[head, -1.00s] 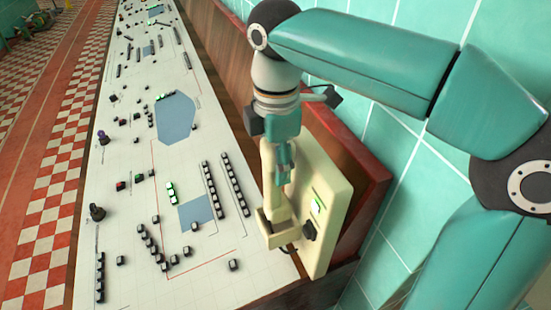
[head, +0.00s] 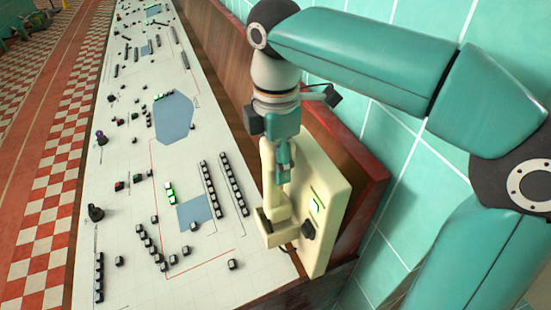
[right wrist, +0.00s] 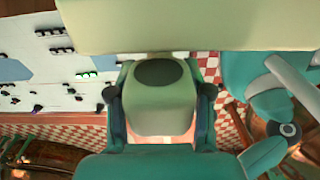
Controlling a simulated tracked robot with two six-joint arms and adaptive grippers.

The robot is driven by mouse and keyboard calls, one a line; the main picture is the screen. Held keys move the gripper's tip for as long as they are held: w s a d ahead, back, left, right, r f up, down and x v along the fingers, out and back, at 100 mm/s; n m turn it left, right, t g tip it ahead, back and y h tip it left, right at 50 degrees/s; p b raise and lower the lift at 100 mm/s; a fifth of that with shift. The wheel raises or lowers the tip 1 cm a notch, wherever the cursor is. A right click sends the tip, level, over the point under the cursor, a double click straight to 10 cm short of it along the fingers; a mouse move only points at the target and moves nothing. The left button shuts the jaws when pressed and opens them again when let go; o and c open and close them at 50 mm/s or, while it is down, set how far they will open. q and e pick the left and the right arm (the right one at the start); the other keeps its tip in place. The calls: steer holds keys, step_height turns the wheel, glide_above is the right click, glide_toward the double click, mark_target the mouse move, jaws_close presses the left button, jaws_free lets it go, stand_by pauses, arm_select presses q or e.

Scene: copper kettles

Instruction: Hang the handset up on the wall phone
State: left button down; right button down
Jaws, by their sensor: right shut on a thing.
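The wall phone (head: 328,212) is a cream box with a small green-lit window and a dark knob, on the wooden end panel at the right of the desk. The cream handset (head: 279,207) is upright along the phone's left side, its wider lower end near the desk. My right gripper (head: 284,168) is shut on the handset from above. In the right wrist view the handset (right wrist: 160,112) sits between both fingers, a dark oval on its end, just below the phone's pale edge (right wrist: 180,28). I cannot tell whether handset and phone touch. My left gripper is not in view.
A long white control desk (head: 120,215) with several black buttons and blue patches runs along the left. A wooden panel with a red edge (head: 372,190) stands behind the phone. The teal tiled wall (head: 390,240) is close on the right. Checkered floor lies at far left.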

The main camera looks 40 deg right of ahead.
steer(key=shift+f+b, duration=1.9)
steer(key=shift+f, duration=0.6)
stand_by(1.2)
steer(key=shift+c, duration=2)
jaws_free()
steer(key=shift+o, duration=0.4)
steer(key=shift+r, duration=0.1)
steer(key=shift+r+p, duration=2)
steer(key=shift+r, duration=1.9)
steer(key=shift+f, duration=0.1)
